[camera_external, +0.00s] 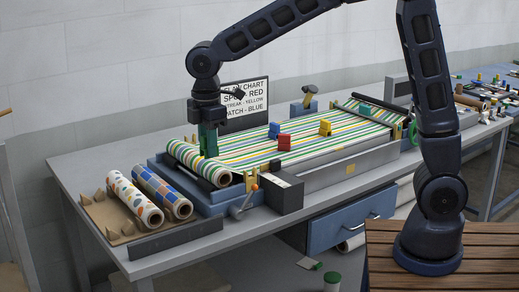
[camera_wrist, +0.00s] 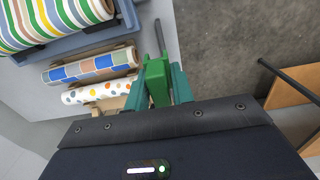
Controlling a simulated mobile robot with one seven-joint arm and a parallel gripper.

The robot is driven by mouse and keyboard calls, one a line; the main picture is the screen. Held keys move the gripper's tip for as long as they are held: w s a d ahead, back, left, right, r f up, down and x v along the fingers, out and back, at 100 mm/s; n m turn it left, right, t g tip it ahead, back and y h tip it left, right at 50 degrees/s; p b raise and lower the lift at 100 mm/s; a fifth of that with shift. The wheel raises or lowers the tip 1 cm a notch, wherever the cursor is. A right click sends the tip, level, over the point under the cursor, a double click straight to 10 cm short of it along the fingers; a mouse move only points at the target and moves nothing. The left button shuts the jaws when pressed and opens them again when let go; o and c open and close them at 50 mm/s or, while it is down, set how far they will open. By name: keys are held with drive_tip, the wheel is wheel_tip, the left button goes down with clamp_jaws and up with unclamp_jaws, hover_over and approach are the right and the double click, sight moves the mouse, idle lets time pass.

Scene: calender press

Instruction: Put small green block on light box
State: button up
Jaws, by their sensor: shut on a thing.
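My gripper (camera_external: 208,143) points down over the left end of the bench, above or behind the striped roll. In the wrist view my teal fingers (camera_wrist: 160,80) are shut on a green block (camera_wrist: 158,88), which sits between them. In the external view the block cannot be told apart from the fingers. No thing is clearly marked as the light box. The long grey-blue machine bed (camera_external: 345,170) carries the striped sheet (camera_external: 270,150).
Blue (camera_external: 274,130), red (camera_external: 284,142) and yellow (camera_external: 325,127) blocks stand on the striped sheet. A flaw chart (camera_external: 245,98) stands behind. Two patterned rolls (camera_external: 135,200) lie at the front left. A dark box (camera_external: 284,194) stands at the front edge.

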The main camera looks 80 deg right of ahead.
drive_tip(key=shift+r, duration=0.35)
drive_tip(key=shift+d, duration=0.2)
drive_tip(key=w+d+r+m, duration=0.2)
drive_tip(key=d+m, duration=0.3)
drive_tip(key=d, duration=1.4)
wheel_tip(320, 180, up, 3)
drive_tip(key=m, duration=1.3)
hover_over(317, 124)
drive_tip(key=f, duration=1.9)
drive_tip(key=shift+a, duration=0.2)
drive_tip(key=shift+f, duration=0.1)
